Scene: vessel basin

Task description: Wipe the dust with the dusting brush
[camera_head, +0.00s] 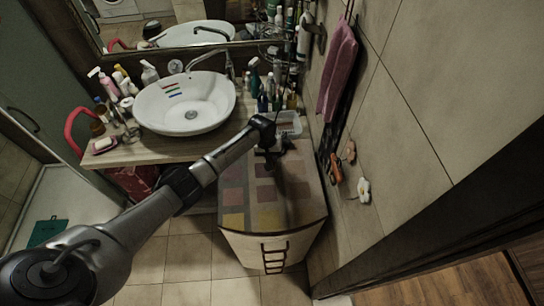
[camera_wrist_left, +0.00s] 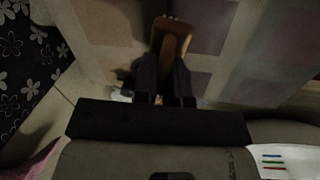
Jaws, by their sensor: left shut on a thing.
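My left gripper (camera_head: 272,152) reaches over the far part of the patterned cabinet top (camera_head: 236,197), beside the counter. In the left wrist view its dark fingers (camera_wrist_left: 168,80) are shut on the brown wooden handle of the dusting brush (camera_wrist_left: 174,38). The cabinet top's beige and purple-brown squares (camera_wrist_left: 115,62) lie behind the brush. I cannot tell whether the brush touches the top. I cannot make out dust clearly. My right gripper is not in view.
A white basin (camera_head: 190,118) stands on the wooden counter (camera_head: 150,150) with several bottles around it. A small basket (camera_head: 289,122) stands behind the gripper. A pink towel (camera_head: 338,65) hangs on the right wall. The near cabinet top is clear.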

